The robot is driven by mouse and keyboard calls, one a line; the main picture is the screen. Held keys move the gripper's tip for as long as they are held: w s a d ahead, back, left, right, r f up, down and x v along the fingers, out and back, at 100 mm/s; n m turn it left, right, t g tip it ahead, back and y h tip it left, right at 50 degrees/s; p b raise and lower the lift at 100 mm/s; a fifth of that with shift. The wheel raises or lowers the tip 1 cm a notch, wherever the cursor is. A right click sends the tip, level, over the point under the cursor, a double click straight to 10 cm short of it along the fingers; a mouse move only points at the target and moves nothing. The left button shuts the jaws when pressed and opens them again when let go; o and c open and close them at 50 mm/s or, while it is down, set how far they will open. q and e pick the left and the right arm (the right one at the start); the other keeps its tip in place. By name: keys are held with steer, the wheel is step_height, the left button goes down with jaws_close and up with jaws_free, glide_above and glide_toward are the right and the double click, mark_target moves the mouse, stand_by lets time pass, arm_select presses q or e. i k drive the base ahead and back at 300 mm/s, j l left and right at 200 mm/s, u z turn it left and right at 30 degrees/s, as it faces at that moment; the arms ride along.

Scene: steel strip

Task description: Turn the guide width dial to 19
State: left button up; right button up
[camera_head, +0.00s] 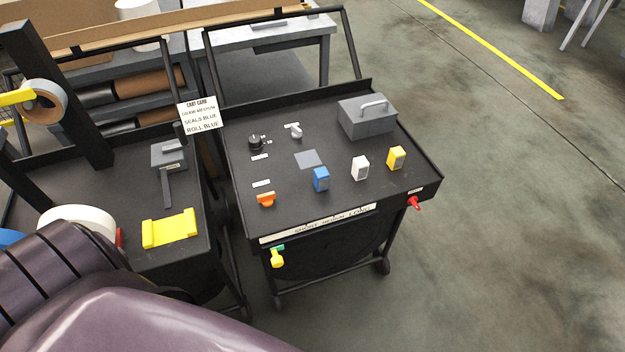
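A black cart top (330,220) carries several small controls, and their labels are too small to read. A black round dial (256,142) sits at its back left, with a small white label (260,157) in front of it. An orange knob (266,200) sits at the front left, with another small label (261,183) behind it. I cannot tell by reading which one is the guide width dial, nor what value it shows. Neither of my grippers is in view.
Blue (321,179), white (360,168) and yellow (397,158) blocks stand on the cart near a grey handled box (367,117). A left bench holds a yellow holder (170,229) and a tape roll (45,100).

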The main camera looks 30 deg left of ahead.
mark_target(255, 143)
steer(key=u, duration=1.35)
